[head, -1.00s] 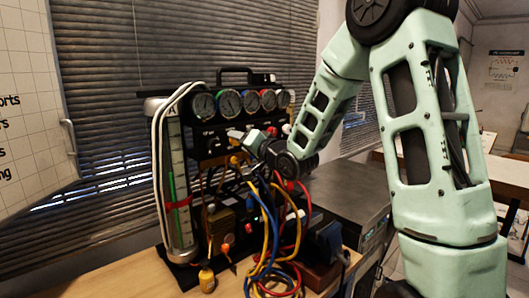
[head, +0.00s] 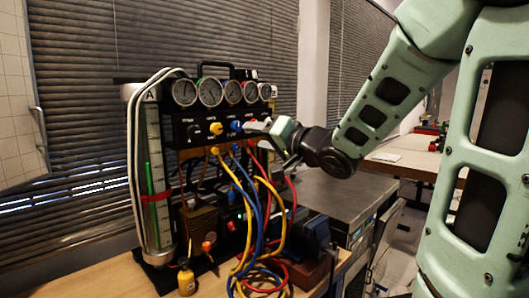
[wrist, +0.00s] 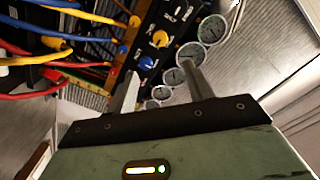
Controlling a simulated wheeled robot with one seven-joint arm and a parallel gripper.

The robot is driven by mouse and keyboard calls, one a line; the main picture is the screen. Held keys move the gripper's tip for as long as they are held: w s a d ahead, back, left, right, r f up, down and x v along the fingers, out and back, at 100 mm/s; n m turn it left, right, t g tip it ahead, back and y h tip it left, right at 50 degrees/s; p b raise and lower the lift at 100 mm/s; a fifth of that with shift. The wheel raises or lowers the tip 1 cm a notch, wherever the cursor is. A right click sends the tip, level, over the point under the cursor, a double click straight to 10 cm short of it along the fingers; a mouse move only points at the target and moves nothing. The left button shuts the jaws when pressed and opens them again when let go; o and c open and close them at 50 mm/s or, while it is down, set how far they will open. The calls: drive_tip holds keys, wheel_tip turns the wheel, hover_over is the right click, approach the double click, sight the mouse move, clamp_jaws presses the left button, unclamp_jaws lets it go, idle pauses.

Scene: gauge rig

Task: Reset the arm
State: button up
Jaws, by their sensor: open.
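My gripper (head: 262,133) is at the right side of the gauge rig's black panel (head: 180,132), with its fingers pointing left toward the panel. In the wrist view, the two fingers of my gripper (wrist: 160,68) are apart with nothing held between them. Beyond them are a yellow knob (wrist: 160,39), a blue knob (wrist: 146,62) and several round gauges (wrist: 190,53). I cannot tell how far the fingertips are from the panel. My pale green arm reaches in from the right in the head view.
Yellow, blue and red hoses (head: 258,215) hang below my gripper. A glass column (head: 151,180) stands at the rig's left, with a small yellow bottle (head: 186,280) on the table in front. A grey metal-topped cabinet (head: 335,190) is at the right.

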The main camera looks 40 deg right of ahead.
drive_tip(key=shift+s, duration=0.6)
drive_tip(key=shift+w, duration=0.1)
